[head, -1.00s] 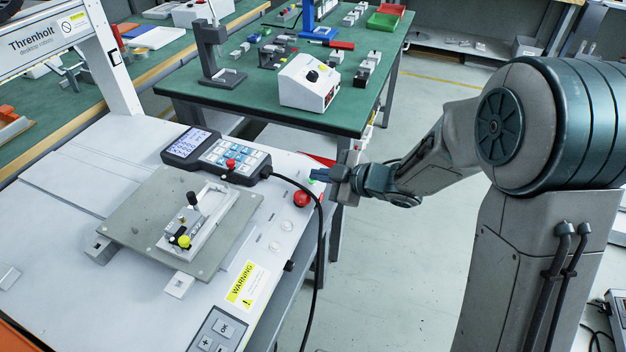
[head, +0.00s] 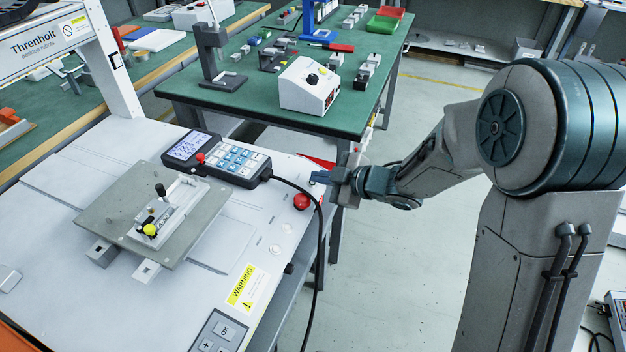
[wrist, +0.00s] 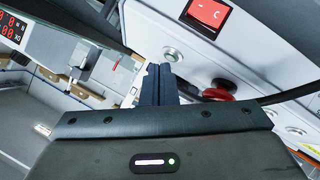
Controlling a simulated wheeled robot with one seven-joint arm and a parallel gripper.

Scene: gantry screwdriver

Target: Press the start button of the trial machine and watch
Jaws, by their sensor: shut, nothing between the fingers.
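The trial machine is the white desktop machine with a grey-white bed (head: 60,215) on the left of the head view. Its fixture plate (head: 110,212) carries a clamp block with a yellow knob (head: 150,230). My gripper (head: 318,177) is shut and empty at the machine's right front edge, beside the red mushroom button (head: 302,201). In the wrist view, my shut fingertips (wrist: 158,72) are close to a round silver button (wrist: 172,55), with the red mushroom button (wrist: 218,91) to their right. I cannot tell whether they touch the silver button.
A keypad pendant (head: 217,158) lies on the machine, and its black cable (head: 318,235) loops down near my gripper. A green-topped table (head: 225,108) with a white control box (head: 308,84) stands behind. Open floor (head: 400,270) lies to the right.

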